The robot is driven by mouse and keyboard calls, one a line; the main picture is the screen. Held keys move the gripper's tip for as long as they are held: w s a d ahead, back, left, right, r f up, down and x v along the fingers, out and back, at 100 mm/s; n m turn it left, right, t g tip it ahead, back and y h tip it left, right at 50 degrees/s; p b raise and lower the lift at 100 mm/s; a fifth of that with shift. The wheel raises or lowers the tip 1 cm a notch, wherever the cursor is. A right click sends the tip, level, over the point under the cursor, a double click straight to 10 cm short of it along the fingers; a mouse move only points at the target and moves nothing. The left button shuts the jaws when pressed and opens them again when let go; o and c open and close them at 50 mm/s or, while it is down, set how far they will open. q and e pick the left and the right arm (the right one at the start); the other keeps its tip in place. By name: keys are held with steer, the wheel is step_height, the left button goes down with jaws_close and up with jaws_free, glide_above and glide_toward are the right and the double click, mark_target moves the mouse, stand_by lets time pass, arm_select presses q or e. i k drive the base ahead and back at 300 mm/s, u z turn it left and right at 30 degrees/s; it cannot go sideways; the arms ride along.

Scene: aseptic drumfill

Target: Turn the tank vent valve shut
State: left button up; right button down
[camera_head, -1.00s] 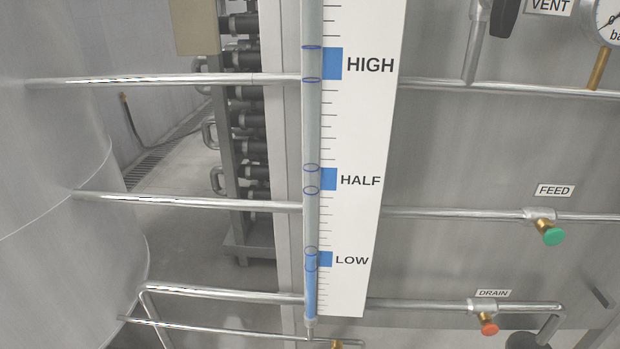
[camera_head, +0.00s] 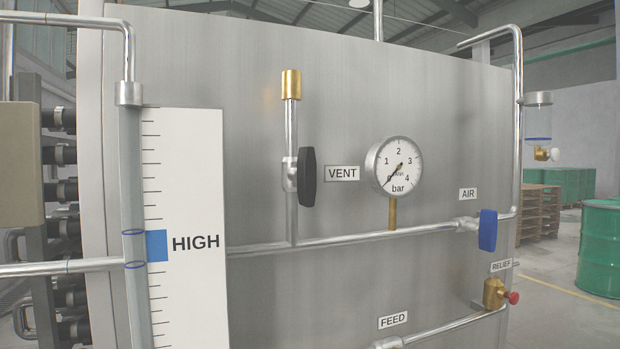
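The tank vent valve has a black lever handle (camera_head: 307,177) and sits on a vertical pipe left of the VENT label (camera_head: 342,173). The handle stands upright, in line with the pipe. A brass cap (camera_head: 291,84) tops this pipe, and its lower end joins a horizontal pipe (camera_head: 345,239). Neither of my grippers shows in the head view.
A pressure gauge (camera_head: 394,166) stands right of the vent valve. A blue AIR handle (camera_head: 488,230) and a RELIEF valve (camera_head: 494,293) are further right. The level scale (camera_head: 182,270) is at left. Green drums (camera_head: 600,248) stand far right.

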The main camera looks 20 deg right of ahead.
mark_target(305, 174)
steer(key=k, duration=0.5)
steer(key=z, duration=1.7)
steer(key=i, duration=0.95)
steer(key=u, duration=2)
